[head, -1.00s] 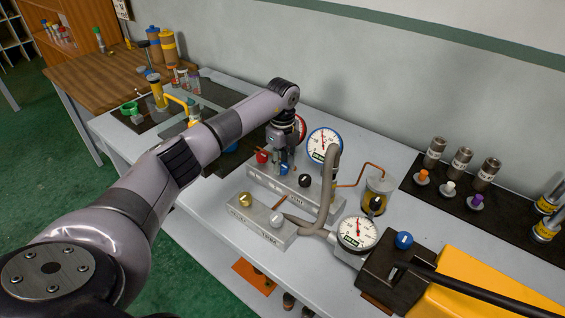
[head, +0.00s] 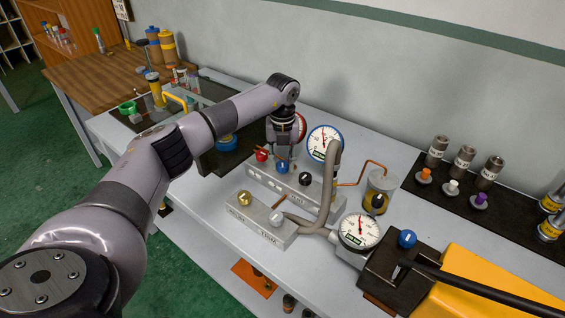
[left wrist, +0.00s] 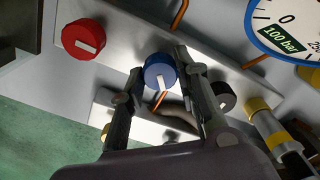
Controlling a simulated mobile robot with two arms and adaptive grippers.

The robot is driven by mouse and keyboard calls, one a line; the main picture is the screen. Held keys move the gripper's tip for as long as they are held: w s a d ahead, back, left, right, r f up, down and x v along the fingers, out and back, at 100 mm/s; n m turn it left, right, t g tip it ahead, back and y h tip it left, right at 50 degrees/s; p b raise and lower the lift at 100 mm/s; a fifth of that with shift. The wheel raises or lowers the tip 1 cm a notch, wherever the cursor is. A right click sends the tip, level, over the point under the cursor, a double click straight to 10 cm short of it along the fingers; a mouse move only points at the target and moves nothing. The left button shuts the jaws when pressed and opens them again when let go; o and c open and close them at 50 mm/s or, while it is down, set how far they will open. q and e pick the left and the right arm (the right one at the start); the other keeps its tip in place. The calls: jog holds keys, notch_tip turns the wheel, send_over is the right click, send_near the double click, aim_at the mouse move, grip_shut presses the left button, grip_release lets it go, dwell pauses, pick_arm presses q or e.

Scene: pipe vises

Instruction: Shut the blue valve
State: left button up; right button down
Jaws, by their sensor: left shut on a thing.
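The blue valve (head: 282,168) is a round knob on a grey metal manifold block (head: 268,181), between a red knob (head: 262,155) and a black knob (head: 305,179). My left gripper (head: 283,157) reaches down onto it from above. In the left wrist view, the blue knob (left wrist: 160,70) sits between the two fingers of my left gripper (left wrist: 165,82), which are shut on its sides. The white mark on the blue knob points nearly up and down in that view; the red knob's mark lies slanted. My right gripper is out of view.
A blue-rimmed gauge (head: 325,143) and a grey hose (head: 331,180) stand close right of my gripper. Another blue knob (head: 407,239) is on the dark unit by the yellow body (head: 470,285).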

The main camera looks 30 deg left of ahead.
aim_at(282, 163)
pick_arm(q)
jog(key=m+b, duration=0.1)
jog(key=m, duration=0.3)
jog(key=shift+r+m, duration=0.1)
jog(key=shift+m, duration=1.7)
jog(key=o, duration=1.2)
jog(key=shift+c, duration=0.2)
notch_tip(282, 163, up, 12)
